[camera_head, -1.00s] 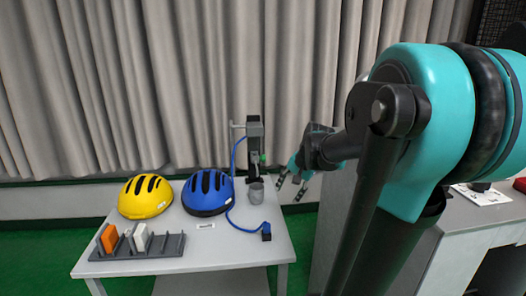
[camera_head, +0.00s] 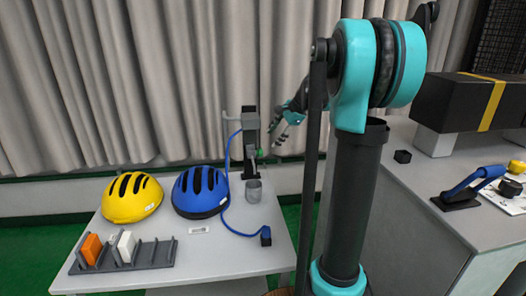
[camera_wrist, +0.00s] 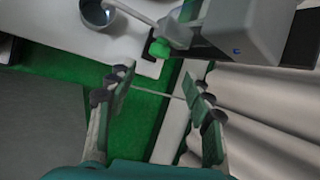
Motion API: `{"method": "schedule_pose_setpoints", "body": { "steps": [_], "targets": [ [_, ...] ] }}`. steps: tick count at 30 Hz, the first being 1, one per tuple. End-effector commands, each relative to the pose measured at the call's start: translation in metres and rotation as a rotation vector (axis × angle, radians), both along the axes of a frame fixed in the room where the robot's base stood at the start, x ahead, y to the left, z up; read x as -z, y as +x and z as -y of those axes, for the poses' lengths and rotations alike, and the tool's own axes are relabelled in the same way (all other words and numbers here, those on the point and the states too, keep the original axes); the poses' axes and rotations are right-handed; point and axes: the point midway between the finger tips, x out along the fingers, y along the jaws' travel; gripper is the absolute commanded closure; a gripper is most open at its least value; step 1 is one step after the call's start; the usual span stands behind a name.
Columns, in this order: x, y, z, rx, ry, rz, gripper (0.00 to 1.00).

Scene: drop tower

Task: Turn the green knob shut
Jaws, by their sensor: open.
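The green knob (camera_wrist: 160,48) shows in the wrist view on a small pale valve at the side of the dark grey tower (camera_wrist: 240,28). In the head view the knob (camera_head: 259,153) is a small green spot on the right side of the tower (camera_head: 250,135). A grey cup (camera_head: 253,190) stands below it on the table; its rim shows in the wrist view (camera_wrist: 97,12). My gripper (camera_head: 278,143) is open and empty, to the right of the tower. In the wrist view its two fingers (camera_wrist: 162,88) are spread apart, with the knob beyond the tips and a gap between.
A yellow helmet (camera_head: 131,198), a blue helmet (camera_head: 199,192) and a grey rack (camera_head: 150,254) with orange and white blocks sit on the white table (camera_head: 222,258). A blue cable (camera_head: 229,185) loops beside the cup. A grey counter (camera_head: 420,220) stands at the right.

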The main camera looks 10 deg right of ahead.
Motion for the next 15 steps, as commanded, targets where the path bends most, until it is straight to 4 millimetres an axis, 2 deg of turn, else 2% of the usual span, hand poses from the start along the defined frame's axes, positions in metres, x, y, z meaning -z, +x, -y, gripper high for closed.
{"method": "schedule_pose_setpoints", "body": {
  "steps": [9, 15],
  "targets": [
    [0.051, 0.022, -0.027, -0.003, -0.001, 0.0, 0.48],
    [0.071, 0.03, -0.038, -0.003, -0.001, 0.0, 0.48]
  ]
}}
